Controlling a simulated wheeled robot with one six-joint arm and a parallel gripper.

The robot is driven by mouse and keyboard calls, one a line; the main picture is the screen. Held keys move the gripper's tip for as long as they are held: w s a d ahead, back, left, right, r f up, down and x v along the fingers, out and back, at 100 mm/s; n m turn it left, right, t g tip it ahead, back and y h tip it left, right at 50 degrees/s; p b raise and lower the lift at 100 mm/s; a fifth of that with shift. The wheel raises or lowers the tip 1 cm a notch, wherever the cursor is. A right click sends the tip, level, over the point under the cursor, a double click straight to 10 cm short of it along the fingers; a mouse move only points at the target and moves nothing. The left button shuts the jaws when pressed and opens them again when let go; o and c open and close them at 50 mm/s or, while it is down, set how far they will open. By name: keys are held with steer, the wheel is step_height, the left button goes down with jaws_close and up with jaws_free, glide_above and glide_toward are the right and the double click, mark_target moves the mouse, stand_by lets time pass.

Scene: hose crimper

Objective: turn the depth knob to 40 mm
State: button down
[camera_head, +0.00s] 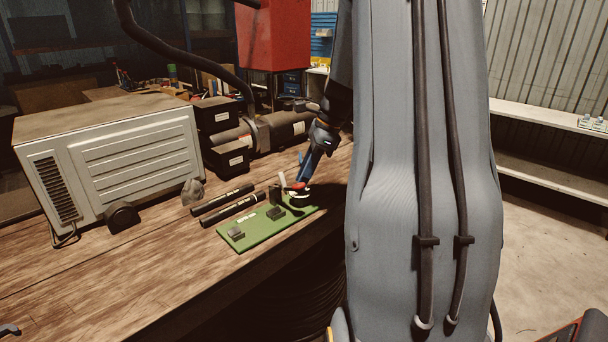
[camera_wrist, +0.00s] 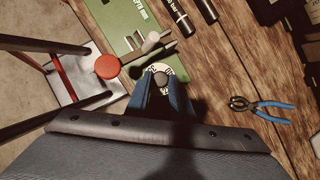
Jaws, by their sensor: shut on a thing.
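The hose crimper's green base plate (camera_head: 262,231) lies on the wooden bench near its front edge. My gripper (camera_head: 302,184) reaches down to the plate's far right end. In the wrist view my gripper (camera_wrist: 162,84) has its two blue fingers shut on the grey depth knob (camera_wrist: 160,77), one on each side. A white dial (camera_wrist: 156,68) with dark marks surrounds the knob, partly covered by the fingers. The marks are too small to read, so I cannot tell the setting. A red ball-ended lever (camera_wrist: 107,67) is left of the dial in the wrist view.
Two black tubes (camera_head: 221,200) lie behind the plate. Blue-handled pliers (camera_wrist: 265,110) lie on the bench at the right in the wrist view. A large pale louvred unit (camera_head: 112,155) stands at the left. Black boxes (camera_head: 216,116) stand behind.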

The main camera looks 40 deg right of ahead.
steer(key=n+g+p, duration=0.1)
steer(key=n+p, duration=0.1)
steer(key=n, duration=0.1)
steer(key=shift+w+r+y, duration=0.15)
steer(key=shift+y, duration=0.15)
steer(key=n, duration=0.1)
steer(key=n+g+p, duration=0.1)
steer(key=n, duration=0.1)
steer(key=n+g+p, duration=0.1)
steer(key=n, duration=0.1)
steer(key=shift+w, duration=0.25)
steer(key=n+g, duration=0.1)
steer(key=n, duration=0.1)
steer(key=n+p, duration=0.1)
steer(key=n, duration=0.1)
steer(key=shift+w+g+p, duration=0.2)
steer(key=shift+g+p, duration=0.1)
steer(key=shift+g, duration=0.1)
steer(key=shift+w+a+n+g+h, duration=0.1)
steer(key=shift+n+g+h, duration=0.25)
steer(key=shift+n, duration=0.75)
steer(key=shift+w+n+g+h, duration=0.1)
steer(key=shift+n+g+h, duration=0.25)
steer(key=shift+n, duration=0.75)
steer(key=c, duration=1.5)
jaws_free()
steer(key=shift+s, duration=0.1)
steer(key=shift+c, duration=0.2)
